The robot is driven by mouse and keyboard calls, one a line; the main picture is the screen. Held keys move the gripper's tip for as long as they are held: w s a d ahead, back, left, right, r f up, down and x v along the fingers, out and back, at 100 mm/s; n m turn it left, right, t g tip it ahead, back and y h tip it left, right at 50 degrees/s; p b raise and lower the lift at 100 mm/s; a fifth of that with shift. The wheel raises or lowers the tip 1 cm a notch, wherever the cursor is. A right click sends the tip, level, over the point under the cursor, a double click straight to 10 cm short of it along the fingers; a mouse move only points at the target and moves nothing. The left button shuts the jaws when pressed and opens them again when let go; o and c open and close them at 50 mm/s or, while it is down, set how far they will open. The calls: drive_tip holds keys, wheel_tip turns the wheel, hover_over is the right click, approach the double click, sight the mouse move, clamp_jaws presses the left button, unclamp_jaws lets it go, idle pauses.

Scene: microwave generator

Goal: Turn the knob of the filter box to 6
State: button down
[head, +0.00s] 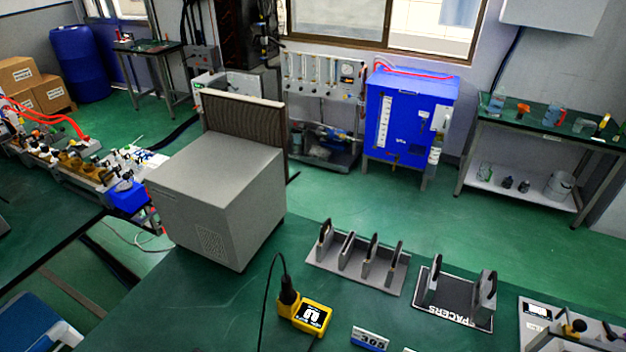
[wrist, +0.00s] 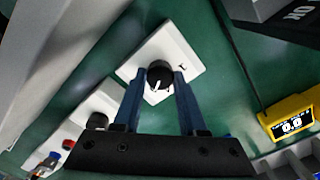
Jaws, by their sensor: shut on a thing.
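In the wrist view, a black round knob (wrist: 160,76) with a white pointer line sits on a white plate (wrist: 163,45), which I take to be the filter box. A small dark mark, perhaps a digit, is printed on the plate to the right of the knob. The other dial marks are hidden or too small to read. My gripper (wrist: 161,73) has its two blue fingers on either side of the knob, shut on it. Neither the knob nor my gripper shows in the head view.
A yellow meter (wrist: 291,116) reading about 0.0 lies to the right; it also shows in the head view (head: 308,316). A second black knob (wrist: 97,121) is at lower left in the wrist view. A large grey box (head: 215,190) stands on the green bench in the head view.

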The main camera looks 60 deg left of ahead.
drive_tip(key=shift+c, duration=2.3)
unclamp_jaws()
drive_tip(key=shift+r, duration=0.15)
wheel_tip(320, 180, up, 13)
